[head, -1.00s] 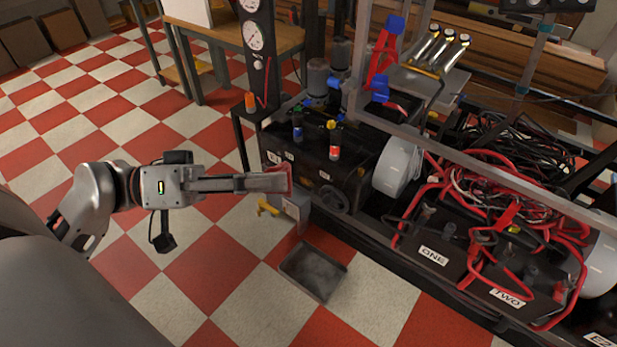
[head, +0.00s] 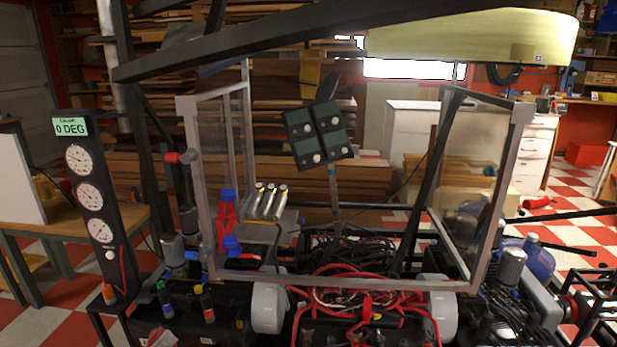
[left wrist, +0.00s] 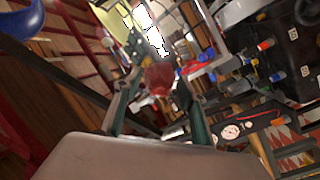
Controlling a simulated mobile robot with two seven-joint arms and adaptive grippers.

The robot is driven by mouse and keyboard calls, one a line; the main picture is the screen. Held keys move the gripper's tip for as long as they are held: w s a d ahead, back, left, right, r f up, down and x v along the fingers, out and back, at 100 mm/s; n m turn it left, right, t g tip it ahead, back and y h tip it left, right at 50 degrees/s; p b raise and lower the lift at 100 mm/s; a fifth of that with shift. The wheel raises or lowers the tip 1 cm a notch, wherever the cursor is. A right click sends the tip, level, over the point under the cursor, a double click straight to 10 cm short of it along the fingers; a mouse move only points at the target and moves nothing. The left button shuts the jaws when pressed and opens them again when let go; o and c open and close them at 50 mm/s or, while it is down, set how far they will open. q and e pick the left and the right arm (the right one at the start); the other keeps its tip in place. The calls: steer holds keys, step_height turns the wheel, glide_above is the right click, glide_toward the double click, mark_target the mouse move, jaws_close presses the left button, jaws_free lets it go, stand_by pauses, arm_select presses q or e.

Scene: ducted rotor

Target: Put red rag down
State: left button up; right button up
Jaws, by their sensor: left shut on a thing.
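The red rag (left wrist: 158,78) is a small crumpled red lump between the fingertips of my left gripper (left wrist: 160,90) in the left wrist view. The gripper is shut on it. In the head view only a small bit of the left gripper (head: 163,340) shows at the bottom edge, left of centre, with a little red at it. It is by the front left of the black rig, near small bottles; whether it touches anything is unclear. My right gripper is in neither view.
A gauge post (head: 90,200) stands at the left beside a wooden table (head: 60,228). Small bottles (head: 207,303) stand on the rig near the gripper. A grey frame (head: 350,283) and red cables (head: 350,300) fill the centre. Checkered floor shows at the lower left.

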arm_select(q)
steer(key=shift+s+r+n+t+y+p, duration=0.15)
steer(key=shift+r+n+y+p, duration=0.2)
steer(key=shift+r+y+p, duration=0.2)
steer(key=shift+s+r+n+t+y+p, duration=0.1)
steer(key=shift+r+n+t+y+p, duration=0.05)
steer(key=shift+r+n+y+p, duration=0.3)
steer(key=r+y+p, duration=0.1)
steer(key=s+d+r+n+y+p, duration=0.1)
steer(key=p, duration=0.1)
steer(key=s+r+n+y+p, duration=0.1)
steer(key=y+p, duration=0.1)
steer(key=shift+s+d+r+t, duration=0.15)
steer(key=shift+d+r+t, duration=0.15)
steer(key=shift+d+r, duration=0.1)
steer(key=shift+s+d+r+n+y+p, duration=0.3)
steer(key=shift+s+d+p, duration=0.05)
steer(key=shift+s+p, duration=0.1)
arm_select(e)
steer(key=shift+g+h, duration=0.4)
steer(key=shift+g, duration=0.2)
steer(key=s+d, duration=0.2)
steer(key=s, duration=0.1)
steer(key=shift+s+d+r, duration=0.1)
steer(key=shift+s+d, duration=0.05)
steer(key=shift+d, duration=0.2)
